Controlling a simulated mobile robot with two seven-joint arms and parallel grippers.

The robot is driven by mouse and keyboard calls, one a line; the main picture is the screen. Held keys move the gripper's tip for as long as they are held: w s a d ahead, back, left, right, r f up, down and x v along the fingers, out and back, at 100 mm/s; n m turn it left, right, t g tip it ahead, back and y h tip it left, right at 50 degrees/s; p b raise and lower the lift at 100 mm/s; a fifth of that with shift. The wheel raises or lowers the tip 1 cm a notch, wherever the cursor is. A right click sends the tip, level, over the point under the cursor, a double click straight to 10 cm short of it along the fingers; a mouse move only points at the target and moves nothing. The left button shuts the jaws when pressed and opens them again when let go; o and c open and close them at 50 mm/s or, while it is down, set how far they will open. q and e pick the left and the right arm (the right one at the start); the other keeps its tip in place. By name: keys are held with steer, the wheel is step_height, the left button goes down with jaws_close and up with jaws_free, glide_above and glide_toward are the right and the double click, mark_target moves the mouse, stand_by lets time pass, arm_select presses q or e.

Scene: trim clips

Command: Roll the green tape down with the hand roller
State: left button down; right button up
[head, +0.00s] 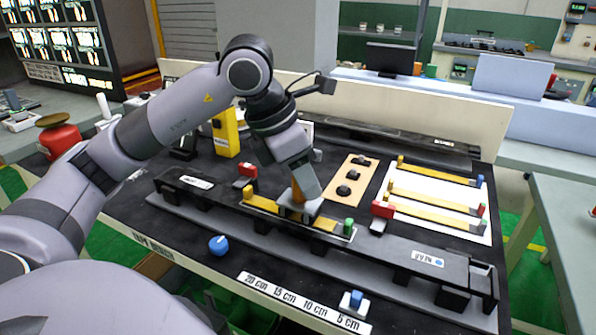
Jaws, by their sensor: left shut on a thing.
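My left gripper (305,188) points down over the middle of the bench and is shut on the hand roller, whose orange handle (297,193) shows beside the fingers. The roller's lower end is at the tape strip; the fingers partly hide it, so I cannot tell whether it touches. The green tape (325,224) is a yellow strip with a green end tab (348,227), lying along the black trim rail (395,252). A yellow block (248,193) is at its left end. My right gripper is not in view.
A white board (437,212) with yellow strips lies right. A tan plate (357,163) with black knobs lies behind. A blue knob (218,245) and a length scale (300,302) are in front.

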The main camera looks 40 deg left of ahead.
arm_select(q)
steer(key=shift+w+d+f+p, duration=0.2)
steer(key=shift+d+p, duration=0.1)
steer(key=shift+d, duration=0.55)
steer(key=shift+w+d+f+p, duration=0.15)
steer(key=shift+d+p, duration=0.15)
steer(key=shift+d, duration=0.5)
steer(key=shift+w+r+p, duration=0.1)
steer(key=shift+r+p, duration=0.6)
steer(key=shift+r, duration=0.25)
step_height(320, 180, up, 7)
steer(key=p, duration=0.4)
steer(key=shift+f+p, duration=0.15)
steer(key=shift+p, duration=0.2)
